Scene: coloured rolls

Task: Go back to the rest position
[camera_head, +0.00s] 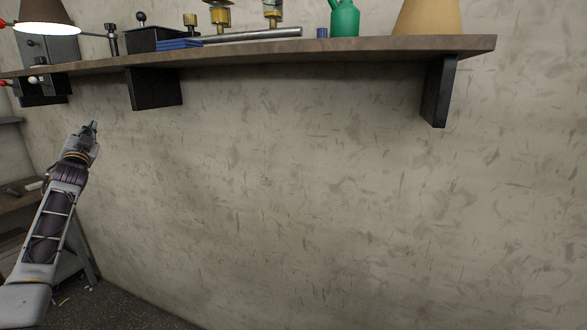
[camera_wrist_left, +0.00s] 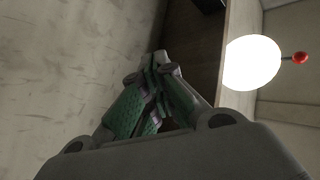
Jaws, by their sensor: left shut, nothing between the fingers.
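My left gripper (camera_head: 91,128) is raised in front of the wall at the left of the head view, below the shelf. In the left wrist view its green-padded fingers (camera_wrist_left: 155,68) are closed together with nothing between them. My right gripper is not in view. No coloured rolls show clearly in either view.
A long wooden shelf (camera_head: 300,52) runs along the wall on dark brackets (camera_head: 438,92). It bears a lit lamp (camera_head: 45,14), a green can (camera_head: 345,18) and a tan cone (camera_head: 427,17). A lower table (camera_head: 18,200) stands at the left. The wall below the shelf is bare.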

